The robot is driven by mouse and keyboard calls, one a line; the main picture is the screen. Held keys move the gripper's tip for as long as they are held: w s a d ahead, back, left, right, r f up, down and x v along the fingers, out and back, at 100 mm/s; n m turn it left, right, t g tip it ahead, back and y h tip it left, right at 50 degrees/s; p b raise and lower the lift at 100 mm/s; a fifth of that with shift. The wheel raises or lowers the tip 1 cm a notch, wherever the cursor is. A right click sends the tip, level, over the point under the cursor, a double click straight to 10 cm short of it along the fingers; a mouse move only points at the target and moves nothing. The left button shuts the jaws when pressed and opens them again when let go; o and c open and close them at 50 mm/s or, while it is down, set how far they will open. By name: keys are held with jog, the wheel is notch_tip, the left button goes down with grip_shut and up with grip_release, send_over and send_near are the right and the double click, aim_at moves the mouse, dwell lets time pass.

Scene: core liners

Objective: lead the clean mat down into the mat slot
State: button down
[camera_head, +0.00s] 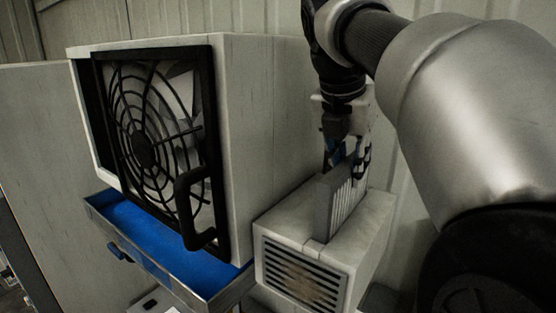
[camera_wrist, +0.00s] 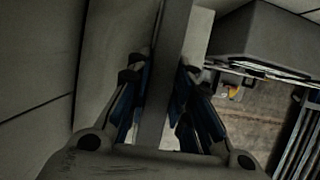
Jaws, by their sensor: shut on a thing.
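The clean mat (camera_head: 338,208) is a grey, upright panel with a ribbed face. In the head view its lower edge meets the top of a small pale box (camera_head: 372,222); whether it is inside the slot there I cannot tell, as the mat hides the opening. My gripper (camera_head: 347,163) points down and is shut on the mat's upper edge. In the wrist view the mat (camera_wrist: 168,65) runs as a grey strip between the blue-padded fingers of my gripper (camera_wrist: 160,100).
A large pale cabinet (camera_head: 255,120) with a black fan grille (camera_head: 145,150) and handle (camera_head: 193,210) stands left of the small box. A blue-lined drawer (camera_head: 140,222) sticks out below it. The small box has a dark vent (camera_head: 295,272) in front. A panelled wall is behind.

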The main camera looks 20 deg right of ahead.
jog(key=shift+f+b, duration=1.5)
jog(key=shift+f, duration=0.7)
jog(key=c, duration=1.3)
grip_release()
jog(key=shift+c, duration=0.2)
jog(key=v, duration=1.2)
